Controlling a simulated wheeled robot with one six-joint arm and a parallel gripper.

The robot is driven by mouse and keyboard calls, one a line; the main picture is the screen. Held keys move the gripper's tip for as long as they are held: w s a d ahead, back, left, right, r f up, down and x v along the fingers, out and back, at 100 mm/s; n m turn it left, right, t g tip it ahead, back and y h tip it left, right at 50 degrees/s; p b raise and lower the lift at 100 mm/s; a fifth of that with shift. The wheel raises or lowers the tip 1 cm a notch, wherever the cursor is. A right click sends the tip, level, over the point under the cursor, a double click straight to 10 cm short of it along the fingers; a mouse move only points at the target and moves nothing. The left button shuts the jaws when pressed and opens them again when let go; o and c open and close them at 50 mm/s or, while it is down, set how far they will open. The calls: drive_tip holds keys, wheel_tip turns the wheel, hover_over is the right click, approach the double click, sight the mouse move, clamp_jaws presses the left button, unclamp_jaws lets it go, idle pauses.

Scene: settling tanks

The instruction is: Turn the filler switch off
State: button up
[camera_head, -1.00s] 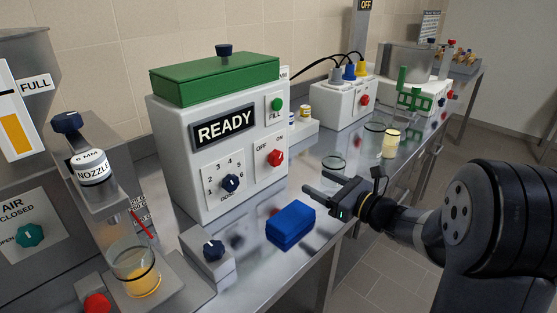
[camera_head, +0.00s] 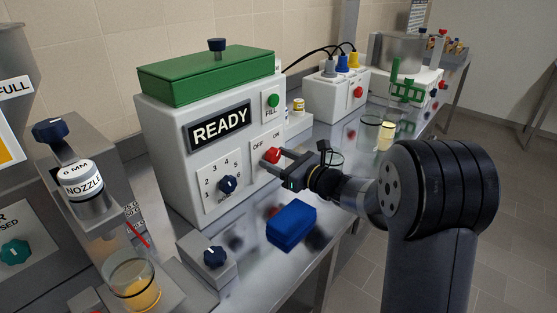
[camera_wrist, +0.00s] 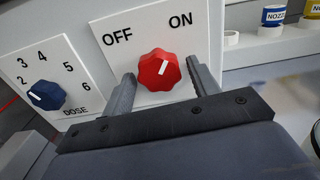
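The filler switch is a red knob (camera_head: 271,155) on the front of the white box marked READY (camera_head: 202,165). In the wrist view the red knob (camera_wrist: 158,70) sits below the labels OFF and ON, and its white mark tilts up and to the right, toward ON. My gripper (camera_head: 279,161) is at the knob. In the wrist view my gripper (camera_wrist: 161,76) is open, with one finger on each side of the knob. A gap shows on the right; on the left I cannot tell whether the finger touches.
The blue DOSE knob (camera_wrist: 46,95) is left of the switch. The green FILL button (camera_head: 273,100) is above it. A blue block (camera_head: 291,224) lies on the bench below my gripper. A small grey box with a dark knob (camera_head: 213,257) stands in front.

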drive_tip(key=c, duration=0.8)
drive_tip(key=shift+f+b, duration=0.15)
drive_tip(key=shift+b, duration=0.35)
drive_tip(key=n+b, duration=0.2)
drive_tip(key=b, duration=0.2)
drive_tip(key=shift+f+n, duration=0.2)
drive_tip(key=shift+n, duration=0.2)
drive_tip(key=n+b, duration=0.4)
drive_tip(key=b, duration=0.3)
drive_tip(key=shift+d+n, duration=0.1)
drive_tip(key=shift+n, duration=0.2)
drive_tip(key=n+b, duration=0.2)
drive_tip(key=b, duration=0.1)
drive_tip(key=n+b, duration=0.2)
drive_tip(key=b, duration=0.1)
drive_tip(key=shift+w+r+n, duration=0.1)
drive_tip(key=shift+r+n, duration=0.1)
drive_tip(key=shift+n, duration=0.2)
drive_tip(key=shift+r+n+b, duration=0.15)
drive_tip(key=shift+n+b, duration=0.75)
drive_tip(key=shift+b, duration=0.25)
drive_tip(key=shift+r, duration=0.1)
